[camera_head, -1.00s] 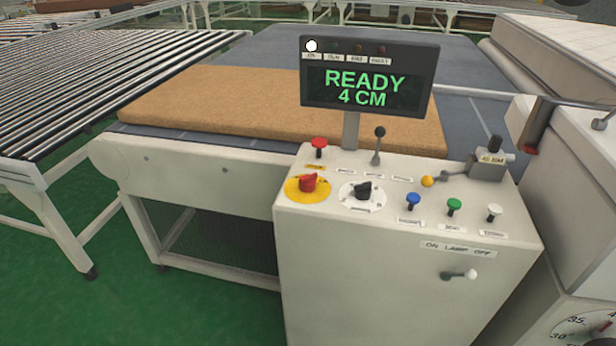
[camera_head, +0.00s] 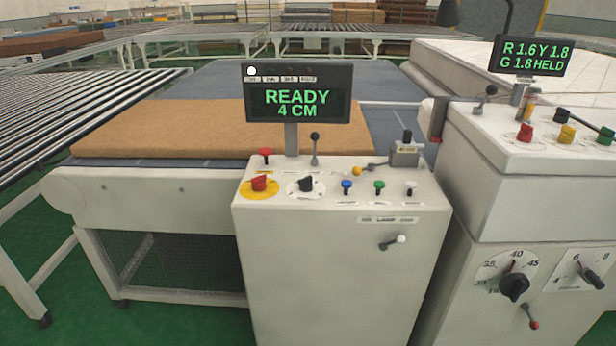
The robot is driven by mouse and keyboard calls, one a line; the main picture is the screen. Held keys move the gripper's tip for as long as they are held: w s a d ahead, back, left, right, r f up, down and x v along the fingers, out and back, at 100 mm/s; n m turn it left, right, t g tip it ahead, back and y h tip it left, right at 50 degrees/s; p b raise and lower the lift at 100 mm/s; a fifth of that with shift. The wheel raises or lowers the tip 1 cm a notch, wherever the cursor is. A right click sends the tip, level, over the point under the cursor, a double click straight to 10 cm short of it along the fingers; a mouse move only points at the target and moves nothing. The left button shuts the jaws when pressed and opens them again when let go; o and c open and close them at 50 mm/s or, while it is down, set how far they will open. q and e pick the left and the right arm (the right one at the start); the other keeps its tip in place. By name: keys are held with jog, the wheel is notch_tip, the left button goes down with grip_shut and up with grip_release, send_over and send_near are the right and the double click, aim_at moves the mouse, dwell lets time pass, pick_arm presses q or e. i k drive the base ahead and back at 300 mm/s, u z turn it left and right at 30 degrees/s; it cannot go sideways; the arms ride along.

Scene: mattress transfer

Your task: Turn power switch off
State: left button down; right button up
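A red rotary knob on a yellow round plate (camera_head: 259,184) sits at the left of the near console's top (camera_head: 330,230). A black rotary knob on a white plate (camera_head: 306,186) is beside it. I cannot tell from labels which control is the power switch. The display (camera_head: 298,93) reads READY 4 CM, and a white lamp (camera_head: 251,71) at its top left is lit. Neither gripper is in view.
A red button, a black-knobbed lever (camera_head: 315,148) and blue, green and white buttons stand on the console. A second console (camera_head: 500,200) at right has its own display (camera_head: 530,57) and dials. A brown mattress slab (camera_head: 160,128) lies behind. Green floor shows at lower left.

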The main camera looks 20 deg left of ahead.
aim_at(259, 184)
jog(key=z, duration=0.5)
jog(key=i, duration=0.75)
jog(key=u, duration=1.9)
